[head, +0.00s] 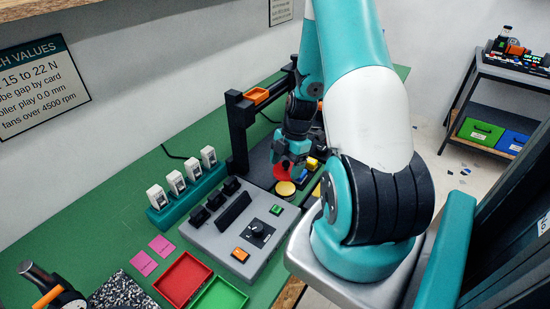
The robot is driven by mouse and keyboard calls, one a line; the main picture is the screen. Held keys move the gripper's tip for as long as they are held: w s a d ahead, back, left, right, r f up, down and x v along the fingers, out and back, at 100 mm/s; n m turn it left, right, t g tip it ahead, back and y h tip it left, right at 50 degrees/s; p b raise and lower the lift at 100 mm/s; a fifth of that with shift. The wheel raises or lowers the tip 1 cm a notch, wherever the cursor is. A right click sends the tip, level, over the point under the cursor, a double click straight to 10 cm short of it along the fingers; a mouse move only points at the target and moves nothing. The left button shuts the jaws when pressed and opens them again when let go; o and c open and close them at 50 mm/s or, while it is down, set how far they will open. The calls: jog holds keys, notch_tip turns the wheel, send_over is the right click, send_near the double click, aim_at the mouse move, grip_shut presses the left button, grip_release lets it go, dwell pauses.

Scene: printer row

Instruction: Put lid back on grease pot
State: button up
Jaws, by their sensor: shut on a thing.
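My gripper (288,165) points down over the far part of the green bench. It is shut on a red round lid (282,173). A round pot with a yellow top (285,189) stands just in front of and below the lid, perhaps the grease pot. I cannot tell from this view how much height lies between lid and pot. A second yellow round thing (316,190) is partly hidden by my arm.
A grey control box (240,228) is in front. Small yellow and blue pieces (312,163) lie close on the right. Red (183,279) and green (220,295) trays sit nearer.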

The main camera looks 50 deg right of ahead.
aim_at(283, 190)
jog(key=shift+f+b, duration=2.4)
jog(key=shift+f, duration=0.8)
jog(key=shift+f+b, duration=0.15)
jog(key=shift+b, duration=0.15)
jog(key=o, duration=0.8)
jog(key=shift+r+p, duration=2.65)
jog(key=shift+r, duration=0.9)
jog(key=shift+c, duration=0.4)
